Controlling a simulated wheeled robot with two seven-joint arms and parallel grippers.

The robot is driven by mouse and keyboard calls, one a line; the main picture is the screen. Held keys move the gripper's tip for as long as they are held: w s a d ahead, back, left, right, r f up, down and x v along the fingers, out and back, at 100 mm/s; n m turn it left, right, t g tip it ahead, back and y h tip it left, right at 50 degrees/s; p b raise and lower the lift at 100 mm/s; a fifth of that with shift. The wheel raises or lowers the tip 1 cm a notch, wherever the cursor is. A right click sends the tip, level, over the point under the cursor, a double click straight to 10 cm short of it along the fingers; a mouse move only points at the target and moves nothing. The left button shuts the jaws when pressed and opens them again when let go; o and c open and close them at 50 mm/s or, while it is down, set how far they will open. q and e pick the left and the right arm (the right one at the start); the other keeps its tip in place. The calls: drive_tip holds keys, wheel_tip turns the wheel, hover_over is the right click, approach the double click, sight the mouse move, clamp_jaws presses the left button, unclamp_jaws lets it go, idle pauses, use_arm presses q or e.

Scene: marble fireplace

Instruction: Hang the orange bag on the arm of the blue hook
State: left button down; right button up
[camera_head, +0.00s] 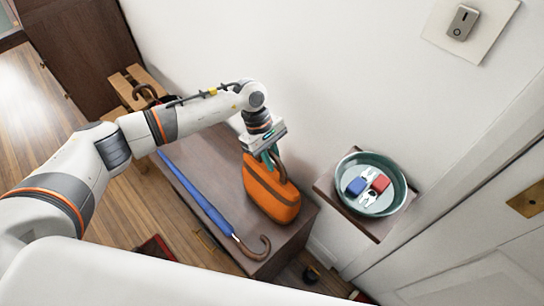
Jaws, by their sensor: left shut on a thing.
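The orange bag (268,194), with a dark band and a brown handle, is at the right end of the dark wooden cabinet top. My left gripper (271,157) comes down from above and is shut on the bag's handle. The fingers partly hide the handle. The bag looks upright; I cannot tell whether its bottom touches the cabinet. I do not see a blue hook in this view. My right gripper is not in view.
A blue umbrella (195,192) with a curved wooden handle lies along the front of the cabinet top (285,240). A teal bowl (402,180) with keys and blue and red tags stands on a small wall shelf at right. The white wall rises behind.

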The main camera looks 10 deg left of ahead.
use_arm(q)
drive_tip(key=shift+a+f+b, duration=0.15)
drive_tip(key=shift+f+b, duration=0.2)
drive_tip(key=shift+b, duration=0.1)
drive_tip(key=c, duration=1.6)
unclamp_jaws()
drive_tip(key=shift+s, duration=0.1)
drive_tip(key=shift+o, duration=1.4)
drive_tip(key=shift+f, duration=0.1)
drive_tip(key=shift+r+p, duration=0.4)
drive_tip(key=shift+p, duration=0.5)
drive_tip(key=v, duration=0.3)
drive_tip(key=p+v, duration=0.1)
drive_tip(key=v, duration=0.7)
drive_tip(key=shift+w+d+r, duration=0.15)
drive_tip(key=shift+w+d, duration=0.1)
drive_tip(key=shift+w, duration=0.15)
drive_tip(key=shift+a+r, duration=0.1)
drive_tip(key=shift+r, duration=0.1)
